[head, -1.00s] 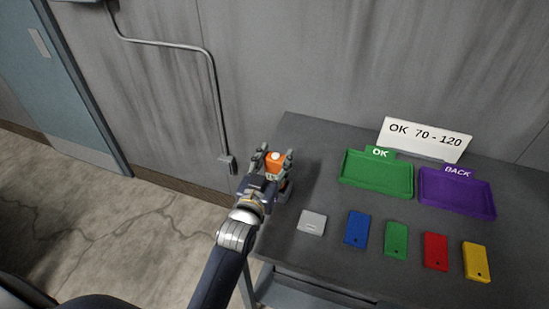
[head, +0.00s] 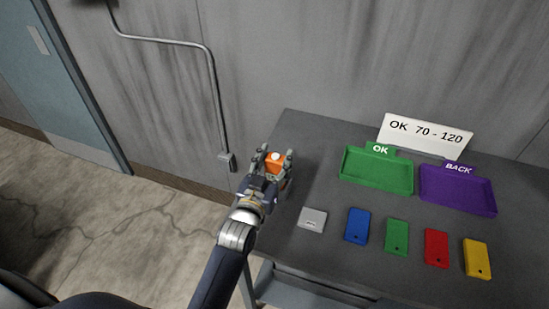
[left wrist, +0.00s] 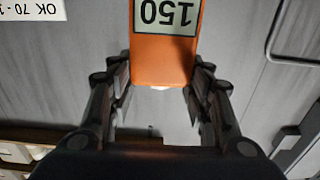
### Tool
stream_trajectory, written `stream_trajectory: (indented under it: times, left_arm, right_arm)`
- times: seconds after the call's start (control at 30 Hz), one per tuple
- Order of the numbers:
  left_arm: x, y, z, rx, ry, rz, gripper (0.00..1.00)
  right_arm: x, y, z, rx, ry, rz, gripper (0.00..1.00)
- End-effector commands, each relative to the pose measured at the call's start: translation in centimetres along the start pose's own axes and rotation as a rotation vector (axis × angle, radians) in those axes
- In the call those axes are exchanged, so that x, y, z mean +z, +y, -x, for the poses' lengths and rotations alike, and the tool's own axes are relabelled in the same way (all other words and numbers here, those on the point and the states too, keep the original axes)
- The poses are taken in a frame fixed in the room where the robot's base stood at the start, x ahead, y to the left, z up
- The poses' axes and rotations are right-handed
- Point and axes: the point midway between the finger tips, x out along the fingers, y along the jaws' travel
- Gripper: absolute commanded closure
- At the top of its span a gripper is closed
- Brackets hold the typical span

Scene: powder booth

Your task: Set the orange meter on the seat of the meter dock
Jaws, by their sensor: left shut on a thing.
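The orange meter (head: 274,163) is at the left end of the dark table, with a white round spot on its top. My left gripper (head: 275,160) is shut on it, one finger on each side. In the left wrist view the meter (left wrist: 165,62) stands between the fingers (left wrist: 160,90), its display reading 150 upside down. I cannot make out the meter dock clearly; my gripper and the meter cover the spot below them. I cannot tell whether the meter touches anything beneath it. My right gripper is not in view.
A grey tile (head: 312,219) lies right of my gripper, then blue (head: 357,227), green (head: 396,237), red (head: 436,249) and yellow (head: 477,258) ones. Behind them are a green OK tray (head: 376,188), a purple BACK tray (head: 457,209) and an OK 70-120 sign (head: 426,136).

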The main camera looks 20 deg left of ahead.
Motion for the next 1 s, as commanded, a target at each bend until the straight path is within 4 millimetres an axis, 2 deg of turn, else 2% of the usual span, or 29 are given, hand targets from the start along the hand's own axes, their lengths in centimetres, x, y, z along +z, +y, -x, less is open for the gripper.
stream_trajectory:
  times: [0.9, 0.93, 1.0]
  left_arm:
    - [0.63, 0.00, 0.00, 0.000, 0.003, 0.000, 0.96]
    - [0.63, 0.00, 0.00, 0.000, 0.003, 0.000, 0.52]
    - [0.62, -0.01, 0.00, 0.000, 0.003, 0.000, 0.36]
  right_arm:
    - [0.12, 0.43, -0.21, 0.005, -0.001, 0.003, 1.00]
    - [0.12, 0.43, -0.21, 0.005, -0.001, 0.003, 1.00]
    - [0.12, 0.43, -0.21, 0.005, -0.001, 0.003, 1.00]
